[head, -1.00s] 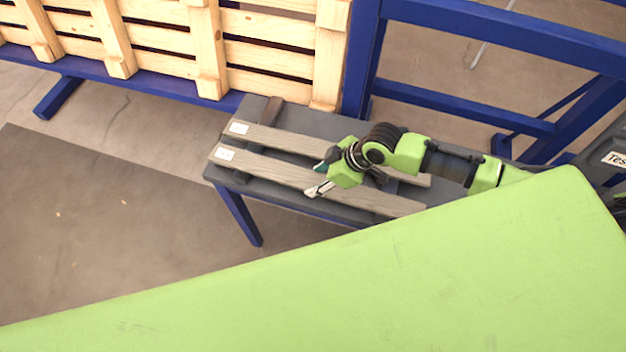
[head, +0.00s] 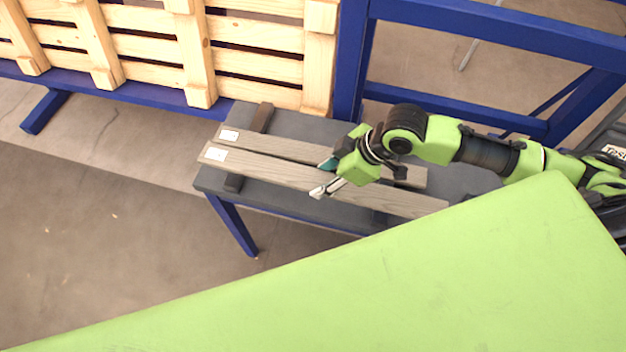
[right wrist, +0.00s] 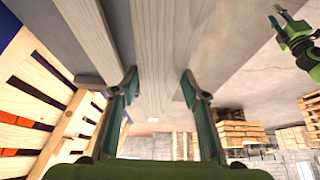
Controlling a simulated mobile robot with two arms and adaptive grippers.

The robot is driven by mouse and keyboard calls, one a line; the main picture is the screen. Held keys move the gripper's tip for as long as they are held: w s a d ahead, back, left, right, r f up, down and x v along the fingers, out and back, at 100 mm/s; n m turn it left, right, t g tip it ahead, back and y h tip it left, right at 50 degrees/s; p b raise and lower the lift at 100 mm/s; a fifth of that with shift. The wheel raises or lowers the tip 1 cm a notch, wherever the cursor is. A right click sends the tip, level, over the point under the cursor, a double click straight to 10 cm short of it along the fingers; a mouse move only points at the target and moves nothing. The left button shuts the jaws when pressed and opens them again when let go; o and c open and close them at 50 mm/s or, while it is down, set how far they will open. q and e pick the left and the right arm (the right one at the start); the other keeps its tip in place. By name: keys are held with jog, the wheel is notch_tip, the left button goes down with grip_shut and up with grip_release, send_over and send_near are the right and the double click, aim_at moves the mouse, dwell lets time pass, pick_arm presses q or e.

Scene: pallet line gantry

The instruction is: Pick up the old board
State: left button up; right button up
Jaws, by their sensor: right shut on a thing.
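Two grey, weathered boards with white labels at their left ends show side by side in the head view. My right gripper (head: 323,178) is shut on the front board (head: 262,169), one finger along each long edge. That board is raised a little off the dark crosspieces and looks about level. In the right wrist view, the held board (right wrist: 165,45) runs between the fingers of my right gripper (right wrist: 160,84). The rear board (head: 276,146) lies on the crosspieces, partly hidden by my gripper. My left gripper (right wrist: 279,18) shows only in the right wrist view, open and empty.
The boards are over a dark grey table (head: 215,179) with blue legs. A pale wooden pallet (head: 260,65) stands upright behind it on a blue frame (head: 450,25). A large green surface fills the front of the head view. The floor at left is clear.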

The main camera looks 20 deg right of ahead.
notch_tip(320, 180, up, 4)
jog(key=b, duration=0.2)
send_over(364, 194)
jog(key=s+a, duration=0.2)
jog(key=a, duration=0.1)
jog(key=shift+v, duration=0.8)
jog(key=shift+s, duration=0.15)
